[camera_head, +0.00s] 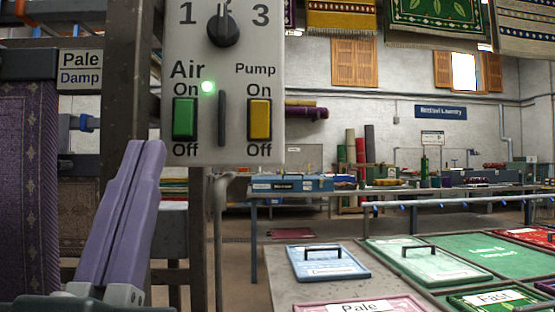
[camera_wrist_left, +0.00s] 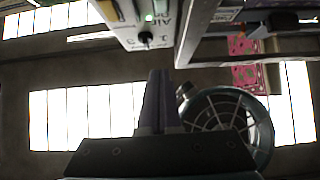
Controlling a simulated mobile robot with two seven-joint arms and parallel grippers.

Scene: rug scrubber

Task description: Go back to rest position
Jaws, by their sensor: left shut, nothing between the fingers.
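My left gripper (camera_head: 146,146) has light purple fingers and stands at the lower left of the head view, pointing up. Its fingers are together, with nothing between them. In the left wrist view the fingers (camera_wrist_left: 158,78) rise from the lower middle and are also together. The panel has a green Air switch (camera_head: 185,119), a yellow Pump switch (camera_head: 259,119), a black knob (camera_head: 223,30) and a lit green lamp (camera_head: 208,87). My right gripper is not in view.
A dark post (camera_head: 130,80) stands behind the gripper, and a purple rug (camera_head: 30,190) hangs at the left. A table with coloured lidded bins (camera_head: 327,262) is at the lower right. The left wrist view shows a round caged fan (camera_wrist_left: 228,118) beside the fingers.

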